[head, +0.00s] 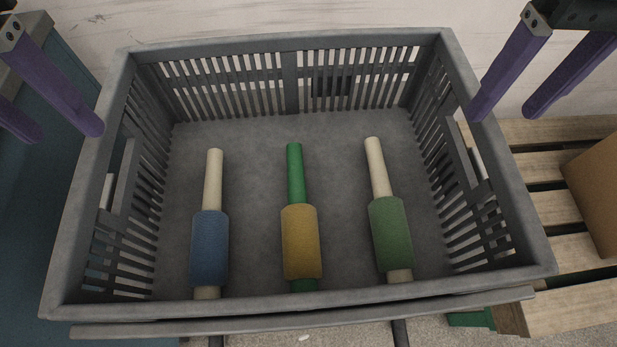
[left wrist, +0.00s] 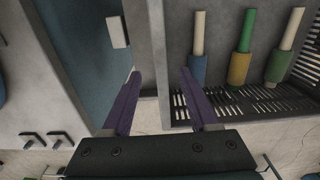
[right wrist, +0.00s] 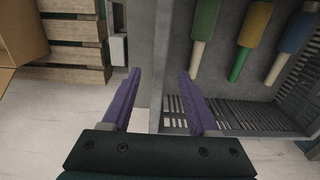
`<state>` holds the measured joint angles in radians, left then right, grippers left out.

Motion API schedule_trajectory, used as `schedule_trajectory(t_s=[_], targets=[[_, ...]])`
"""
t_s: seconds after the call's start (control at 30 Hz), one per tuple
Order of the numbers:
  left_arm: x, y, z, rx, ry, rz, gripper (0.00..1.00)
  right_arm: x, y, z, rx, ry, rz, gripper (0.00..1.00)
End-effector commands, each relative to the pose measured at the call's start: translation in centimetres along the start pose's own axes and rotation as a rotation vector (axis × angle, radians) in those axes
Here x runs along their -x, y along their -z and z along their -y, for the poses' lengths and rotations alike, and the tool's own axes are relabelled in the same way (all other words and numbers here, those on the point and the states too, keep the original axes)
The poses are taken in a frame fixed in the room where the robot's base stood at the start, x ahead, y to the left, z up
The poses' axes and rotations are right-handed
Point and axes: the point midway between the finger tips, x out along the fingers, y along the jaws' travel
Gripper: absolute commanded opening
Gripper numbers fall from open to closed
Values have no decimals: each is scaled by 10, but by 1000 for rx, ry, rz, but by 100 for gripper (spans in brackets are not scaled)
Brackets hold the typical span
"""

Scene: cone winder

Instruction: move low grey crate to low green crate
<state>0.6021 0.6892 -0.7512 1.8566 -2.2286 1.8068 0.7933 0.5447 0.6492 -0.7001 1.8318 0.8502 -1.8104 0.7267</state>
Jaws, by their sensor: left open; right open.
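The low grey crate (head: 285,42) fills the middle of the head view. Three wound bobbins lie in it: blue (head: 209,245), yellow (head: 301,240) and green (head: 391,232). My left gripper (head: 65,131) is open and empty by the crate's left rim; the rim shows between its fingers in the left wrist view (left wrist: 160,75). My right gripper (head: 504,114) is open and empty by the right rim, which shows between its fingers in the right wrist view (right wrist: 159,75). Neither visibly grips. A small green piece (head: 470,319) shows at the lower right; I cannot tell whether it is the green crate.
A wooden pallet (head: 545,170) lies right of the crate with a brown cardboard box (head: 597,190) on it. A blue-green surface (head: 40,230) stands close on the left. Pale floor (head: 240,18) lies clear beyond the crate.

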Motion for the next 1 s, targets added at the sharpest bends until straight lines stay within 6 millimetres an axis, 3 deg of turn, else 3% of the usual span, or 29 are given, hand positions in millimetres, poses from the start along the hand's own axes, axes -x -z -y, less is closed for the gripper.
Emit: schedule_trajectory(t_s=[0.3, 0.5, 0.77, 1.0], targets=[[-50, 1, 1, -1, 1, -3, 60, -50, 0, 0, 0, 0, 2, 60], [-61, 0, 0, -1, 0, 0, 60, -60, 0, 0, 2, -1, -1, 60], [-61, 0, 0, -2, 1, 1, 60, -61, 0, 0, 2, 0, -1, 60], [-61, 0, 0, -2, 1, 1, 34, -61, 0, 0, 2, 0, -1, 34]])
